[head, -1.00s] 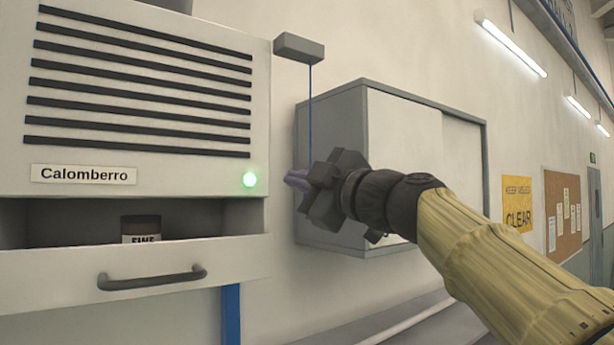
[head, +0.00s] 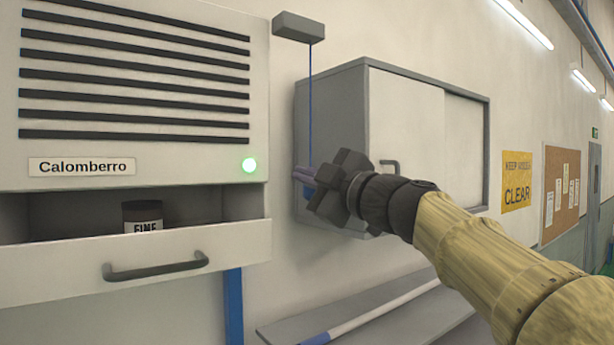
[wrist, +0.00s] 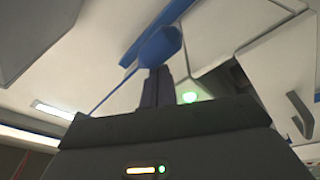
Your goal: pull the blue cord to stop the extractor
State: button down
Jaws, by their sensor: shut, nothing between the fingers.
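The thin blue cord (head: 310,105) hangs straight down from a grey box (head: 299,27) on the wall, right of the extractor (head: 140,85). My gripper (head: 302,175) is at the cord's lower end, its purplish fingers shut with nothing between them. A blue pull handle (head: 308,190) shows just below the fingers. In the wrist view the handle (wrist: 160,46) appears just beyond the closed fingertips (wrist: 155,72), partly overlapped by them; I cannot tell whether they touch. The extractor's green lamp (head: 249,165) is lit.
A grey wall cabinet (head: 408,110) with a white door is close behind my gripper. An open drawer (head: 60,268) under the extractor holds a dark jar (head: 143,216). A grey shelf (head: 400,325) carrying a white and blue pole is below.

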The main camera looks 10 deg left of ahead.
jog(key=shift+f, duration=0.15)
jog(key=f+b, duration=0.2)
jog(key=b, duration=0.3)
jog(key=shift+w, duration=0.1)
jog(key=shift+a+f+b, duration=0.1)
jog(key=shift+b, duration=0.35)
jog(key=s+d+b, duration=0.5)
jog(key=s+b, duration=0.1)
jog(key=s, duration=0.2)
jog(key=shift+d+r, duration=0.25)
jog(key=shift+r, duration=0.1)
